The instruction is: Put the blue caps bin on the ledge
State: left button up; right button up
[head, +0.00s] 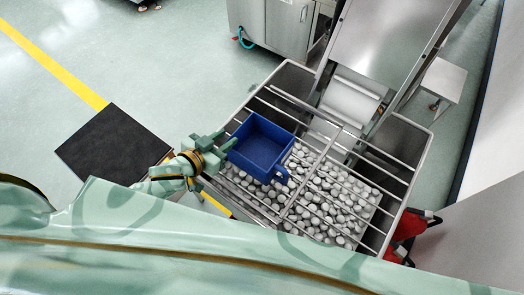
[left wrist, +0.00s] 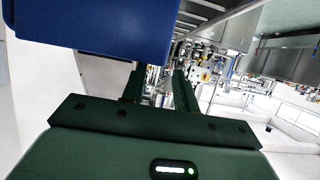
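The blue caps bin (head: 262,146) is an open, empty-looking box. In the head view it is over the bars of a steel hopper (head: 421,152), at the hopper's left side; whether it rests on the bars I cannot tell. A small blue handle shows at its lower right corner. My left gripper (head: 220,142) is at the bin's left side, very close to it. In the left wrist view the bin (left wrist: 95,22) fills the upper left, and the green fingers (left wrist: 160,88) stand apart with background showing between them. My right gripper is not in view.
Many grey caps (head: 335,205) lie in the hopper under metal bars (head: 308,170). A steel conveyor (head: 375,50) rises behind it. A black mat (head: 113,146) lies on the floor to the left. A steel cabinet (head: 275,25) stands at the back. A red object (head: 405,228) is at the right.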

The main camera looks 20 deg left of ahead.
aim_at(236, 131)
pick_arm(q)
jog(key=x, duration=0.5)
jog(key=shift+w+d, duration=0.1)
jog(key=shift+w, duration=0.05)
grip_shut()
dwell(1.2)
